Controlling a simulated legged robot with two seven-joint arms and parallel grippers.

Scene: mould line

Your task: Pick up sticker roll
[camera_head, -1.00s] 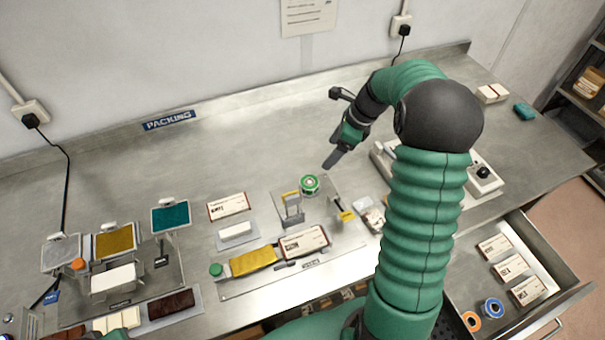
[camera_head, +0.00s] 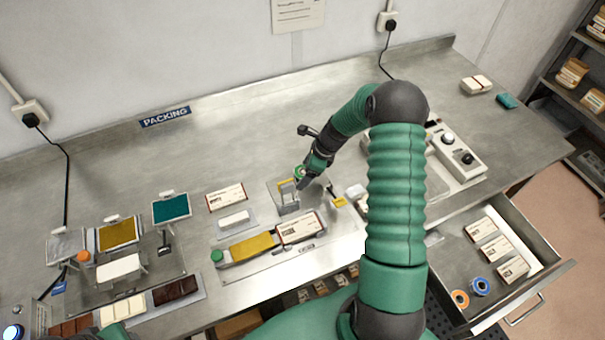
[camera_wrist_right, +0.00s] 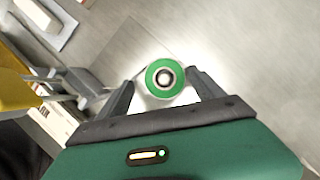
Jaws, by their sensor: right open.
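A sticker roll (camera_wrist_right: 165,78) with a green ring face and a dark round core shows in the right wrist view. It sits between the two fingers of my right gripper (camera_wrist_right: 163,90), which are open with a gap on both sides. In the head view the green roll (camera_head: 299,171) is partly hidden by my right gripper (camera_head: 304,182), which is down at the small grey plate beside the metal stand (camera_head: 287,197). My left gripper is not in view.
An open drawer (camera_head: 545,262) at the right holds several labelled boxes plus an orange roll (camera_head: 460,299) and a blue roll (camera_head: 480,286). A white control box (camera_head: 455,150) stands behind my right arm.

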